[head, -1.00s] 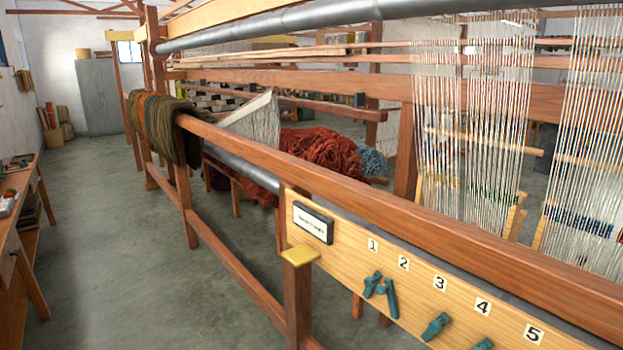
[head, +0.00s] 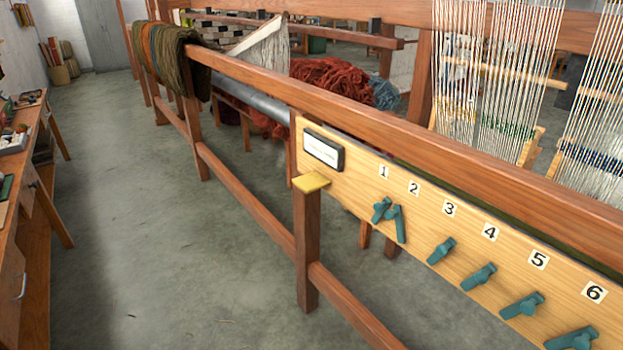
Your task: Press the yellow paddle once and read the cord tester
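The yellow paddle (head: 311,183) sticks out at the left end of a light wooden board (head: 365,172) on the loom's front. Just above it is a small black-framed display (head: 323,150) with a white face, which looks like the cord tester; its text is too small to read. To the right, number labels 1 to 6 run along the board, with teal cleats (head: 441,250) below them. The two leftmost cleats sit close together, under labels 1 and 2. Neither of my grippers shows in the head view.
The wooden loom frame (head: 420,150) runs from far left to near right, with wool skeins (head: 172,60) hung over its far end. Red wool (head: 330,85) lies behind the beam. A workbench (head: 22,170) stands along the left edge. The grey floor (head: 170,260) between is clear.

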